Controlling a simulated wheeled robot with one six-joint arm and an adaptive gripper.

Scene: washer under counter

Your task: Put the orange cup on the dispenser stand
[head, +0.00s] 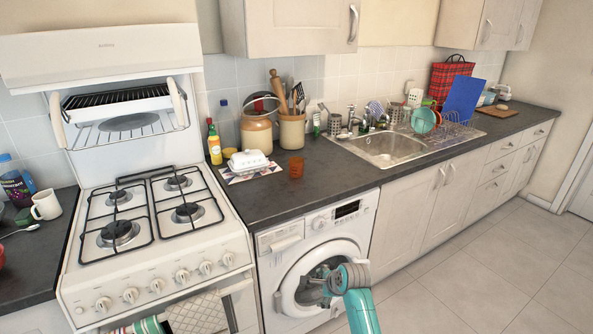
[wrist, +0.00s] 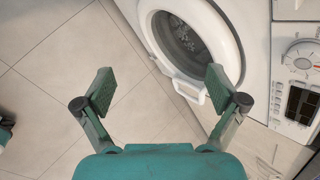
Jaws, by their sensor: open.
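The orange cup (head: 296,167) stands upright on the dark counter above the washing machine, near the counter's front half. My gripper (wrist: 160,90) is open and empty in the wrist view, its two fingers spread wide over the floor and washer front. In the head view my arm is low in front of the washer door, below and apart from the cup. The cup is not in the wrist view. I cannot make out a dispenser stand for certain in either view.
The washing machine (head: 325,222) has a round door (wrist: 180,45). A white butter dish (head: 248,160) lies left of the cup. The stove (head: 150,230) is at left, the sink (head: 385,148) at right. Counter right of the cup is clear.

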